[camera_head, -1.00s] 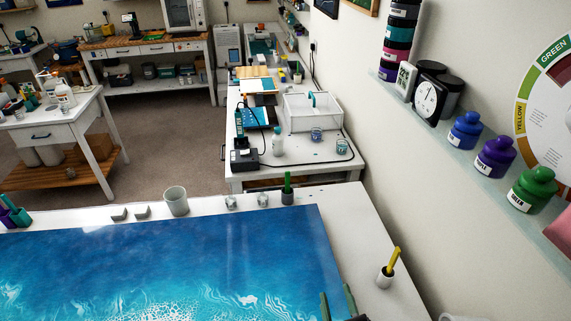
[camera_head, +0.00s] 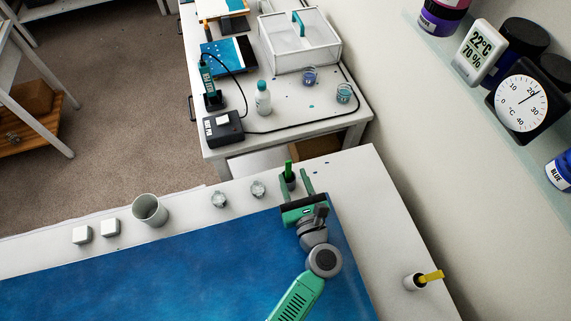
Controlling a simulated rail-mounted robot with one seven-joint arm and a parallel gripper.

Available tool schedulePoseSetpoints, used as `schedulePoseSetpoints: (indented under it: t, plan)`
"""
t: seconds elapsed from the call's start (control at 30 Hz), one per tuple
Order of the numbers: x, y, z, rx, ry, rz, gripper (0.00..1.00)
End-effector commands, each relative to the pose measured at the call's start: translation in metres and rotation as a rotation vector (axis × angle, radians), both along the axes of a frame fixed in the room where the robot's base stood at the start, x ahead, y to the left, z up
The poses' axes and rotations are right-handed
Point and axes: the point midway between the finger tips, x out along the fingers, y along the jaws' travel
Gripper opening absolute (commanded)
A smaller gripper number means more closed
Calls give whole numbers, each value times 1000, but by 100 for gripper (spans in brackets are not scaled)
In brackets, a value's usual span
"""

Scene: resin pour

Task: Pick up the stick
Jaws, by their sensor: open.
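A green stick (camera_head: 288,167) stands upright in a small dark cup (camera_head: 290,184) at the back edge of the white table. My gripper (camera_head: 295,182) is open and empty above the back right corner of the blue panel. Its fingers point towards the back edge, and the cup with the green stick appears between them in the picture. I cannot tell how far the fingers are from the stick.
The blue resin panel (camera_head: 180,265) covers much of the white table (camera_head: 385,210). A grey cup (camera_head: 150,209), two white blocks (camera_head: 96,232) and two small clear pieces (camera_head: 239,194) line the back edge. A wall shelf (camera_head: 480,110) is at the right. The table's right strip is mostly clear.

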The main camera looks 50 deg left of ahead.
Motion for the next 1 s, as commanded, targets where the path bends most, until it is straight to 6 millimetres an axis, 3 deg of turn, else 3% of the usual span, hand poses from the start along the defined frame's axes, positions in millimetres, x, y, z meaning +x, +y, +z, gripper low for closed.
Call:
schedulePoseSetpoints:
  t: [0.1,0.27,0.5,0.77,1.0]
  plan:
    - [7,15,1,0,-2,4,41]
    - [12,25,3,0,-4,4,41]
    - [30,59,4,0,-2,4,41]
    - [32,63,4,0,-3,3,41]
    - [32,63,4,0,-3,2,0]
